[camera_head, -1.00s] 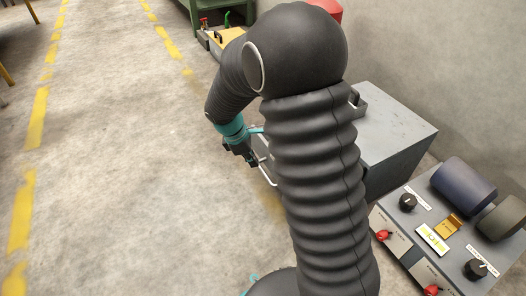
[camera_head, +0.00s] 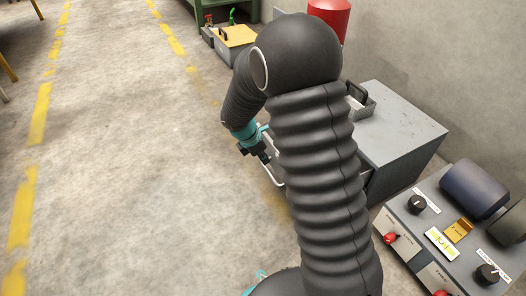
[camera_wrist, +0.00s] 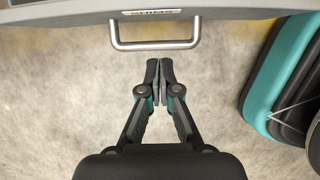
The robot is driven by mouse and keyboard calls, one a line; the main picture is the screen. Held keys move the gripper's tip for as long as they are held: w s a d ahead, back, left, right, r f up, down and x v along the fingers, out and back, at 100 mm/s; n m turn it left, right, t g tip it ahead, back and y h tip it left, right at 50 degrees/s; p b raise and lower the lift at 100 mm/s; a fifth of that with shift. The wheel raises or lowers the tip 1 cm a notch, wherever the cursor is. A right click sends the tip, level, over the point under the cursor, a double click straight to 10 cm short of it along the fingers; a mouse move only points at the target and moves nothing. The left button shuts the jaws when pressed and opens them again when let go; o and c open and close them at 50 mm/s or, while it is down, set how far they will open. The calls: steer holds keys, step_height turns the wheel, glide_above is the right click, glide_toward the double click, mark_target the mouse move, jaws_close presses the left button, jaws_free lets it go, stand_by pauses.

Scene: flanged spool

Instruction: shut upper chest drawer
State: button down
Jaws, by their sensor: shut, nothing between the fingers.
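The grey chest (camera_head: 405,135) stands against the wall, partly hidden behind my arm in the head view. Its drawer front (camera_wrist: 80,16) runs across the top of the wrist view, with a metal bar handle (camera_wrist: 154,45) and a label that seems to read "SHIMS". The handle also shows in the head view (camera_head: 279,182), beside my gripper. My gripper (camera_wrist: 159,65) is shut and empty, its fingertips just short of the handle and apart from it in the picture. How far the drawer stands out is hidden by my arm in the head view.
A small grey tray (camera_head: 366,110) with a dark item sits on the chest. A control panel (camera_head: 440,235) with knobs and rollers stands at the right. A yellow-topped box (camera_head: 235,36) and a red cylinder (camera_head: 330,12) are behind. The floor at left is clear.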

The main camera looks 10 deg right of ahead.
steer(key=shift+w+d+f+b, duration=0.1)
steer(key=shift+w+d+f, duration=0.2)
steer(key=shift+d, duration=0.45)
steer(key=shift+w+d+f+b, duration=0.1)
steer(key=shift+w+d+f, duration=0.2)
steer(key=shift+d, duration=0.5)
steer(key=shift+w+d+f+b, duration=0.15)
steer(key=shift+d+f, duration=0.2)
steer(key=shift+d, duration=0.4)
